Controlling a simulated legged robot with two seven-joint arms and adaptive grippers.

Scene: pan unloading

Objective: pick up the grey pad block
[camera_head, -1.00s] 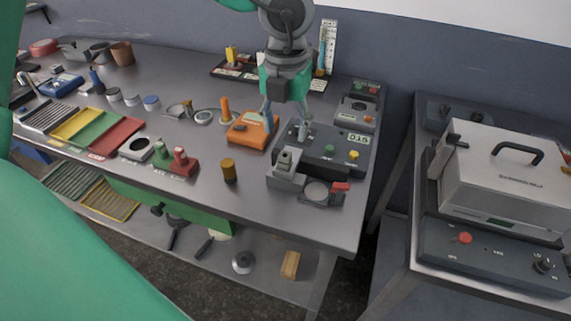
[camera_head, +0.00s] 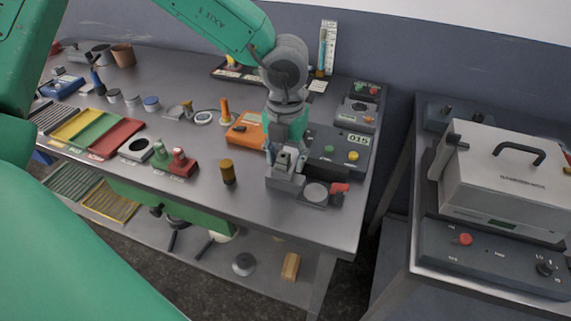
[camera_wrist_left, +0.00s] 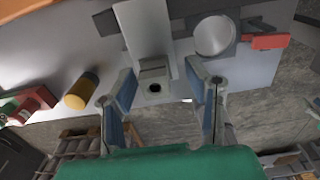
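The grey pad block (camera_head: 287,162) is a small light-grey block on the grey fixture at the front of the dark tester box, near the table's front right. My left gripper (camera_head: 286,156) points down over it, its fingers partly covering it in the head view. In the left wrist view, the block (camera_wrist_left: 153,78) with a dark round hole shows between the two blue-padded fingers of my left gripper (camera_wrist_left: 162,90). The fingers are spread apart with gaps on both sides of the block. I cannot tell whether the fingertips are down at its height. My right gripper is not in view.
The dark box (camera_head: 340,150) marked 015 stands behind, with an orange meter (camera_head: 246,131) to its left. Bare tabletop lies in front.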

